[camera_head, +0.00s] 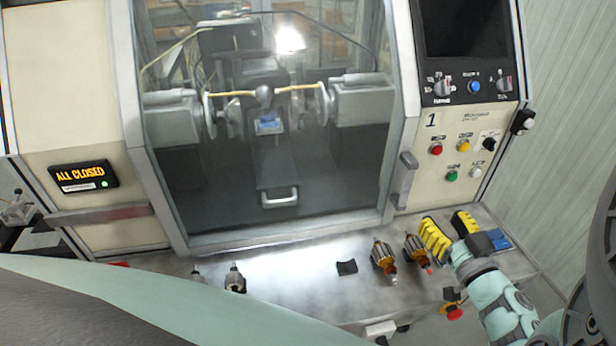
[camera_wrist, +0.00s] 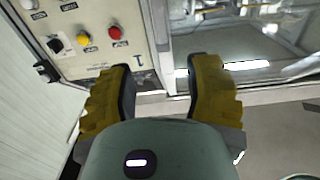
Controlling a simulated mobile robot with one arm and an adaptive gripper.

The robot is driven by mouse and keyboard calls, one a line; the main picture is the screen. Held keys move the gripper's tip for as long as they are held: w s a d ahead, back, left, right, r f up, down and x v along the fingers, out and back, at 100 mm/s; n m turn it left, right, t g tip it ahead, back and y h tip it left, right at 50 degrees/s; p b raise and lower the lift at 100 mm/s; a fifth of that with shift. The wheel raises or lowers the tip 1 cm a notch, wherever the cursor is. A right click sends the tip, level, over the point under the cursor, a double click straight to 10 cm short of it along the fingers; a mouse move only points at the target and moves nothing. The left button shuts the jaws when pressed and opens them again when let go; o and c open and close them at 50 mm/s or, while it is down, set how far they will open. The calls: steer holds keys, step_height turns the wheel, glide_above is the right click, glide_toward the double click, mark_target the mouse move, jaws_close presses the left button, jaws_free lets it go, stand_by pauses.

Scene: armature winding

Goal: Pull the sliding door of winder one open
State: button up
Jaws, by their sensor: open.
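The sliding door (camera_head: 275,150) of winder one is a clear pane in a metal frame, and it stands closed across the machine's front. A grey upright handle (camera_head: 405,180) sits at the door's right edge, beside the cream panel marked 1. My gripper (camera_head: 450,231) has yellow fingers and is open and empty. It is below and to the right of the handle, apart from it, over the right end of the metal ledge. In the wrist view, my open gripper (camera_wrist: 159,90) faces the panel and door frame, with the picture turned over. I cannot make out the handle clearly there.
The lit sign (camera_head: 82,176) reads ALL CLOSED. The button panel (camera_head: 460,155) is right of the door. On the metal ledge (camera_head: 300,275) stand two copper-wound armatures (camera_head: 385,257), a black block (camera_head: 347,267) and small shafts (camera_head: 235,280). A red knob (camera_head: 454,312) is near my arm.

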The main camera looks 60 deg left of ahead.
mark_target(411, 179)
steer(key=p+x, duration=0.3)
steer(key=x, duration=1.1)
steer(key=shift+a, duration=0.1)
jaws_close()
stand_by(0.3)
